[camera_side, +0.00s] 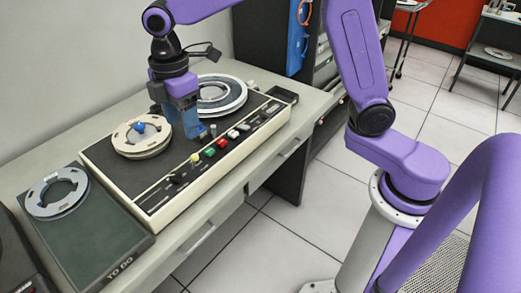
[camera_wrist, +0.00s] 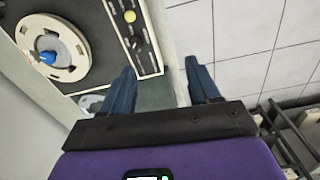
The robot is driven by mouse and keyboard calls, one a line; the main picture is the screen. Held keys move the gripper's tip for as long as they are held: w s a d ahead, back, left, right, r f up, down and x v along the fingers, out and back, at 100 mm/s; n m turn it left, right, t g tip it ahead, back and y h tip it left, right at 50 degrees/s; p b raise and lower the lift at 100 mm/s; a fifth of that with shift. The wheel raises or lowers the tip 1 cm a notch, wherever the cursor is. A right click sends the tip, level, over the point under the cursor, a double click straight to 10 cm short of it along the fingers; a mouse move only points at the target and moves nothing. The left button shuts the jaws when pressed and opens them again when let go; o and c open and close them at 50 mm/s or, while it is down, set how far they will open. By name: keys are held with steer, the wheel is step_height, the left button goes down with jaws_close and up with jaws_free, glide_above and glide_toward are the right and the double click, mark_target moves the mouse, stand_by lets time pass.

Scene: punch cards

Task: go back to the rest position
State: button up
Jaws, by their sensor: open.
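My gripper (camera_side: 204,134) hangs above the tape machine (camera_side: 146,190), near the row of coloured buttons on its front strip. In the wrist view its two blue fingers (camera_wrist: 162,84) are apart, with nothing between them. A cream reel (camera_side: 142,145) with a blue knob (camera_side: 139,127) is on the left of the machine; the reel also shows in the wrist view (camera_wrist: 75,72). A grey and white reel (camera_side: 236,93) is at the machine's far right, partly hidden behind my gripper.
A dark green tray (camera_side: 110,258) marked "TO DO" bears a grey reel (camera_side: 45,207) at the left of the desk (camera_side: 205,213). A wall stands close behind the desk. A dark cabinet (camera_side: 272,50) stands beyond it. The tiled floor (camera_side: 265,250) in front is mostly clear.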

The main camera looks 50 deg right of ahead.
steer(key=s+d+f+m, duration=0.1)
steer(key=s+d+m, duration=0.1)
steer(key=s+d, duration=0.6)
steer(key=s+d+f+m, duration=0.2)
steer(key=s+d, duration=0.6)
steer(key=s, duration=1)
steer(key=shift+s+d+f, duration=0.2)
steer(key=shift+s+d, duration=0.1)
steer(key=shift+s, duration=0.1)
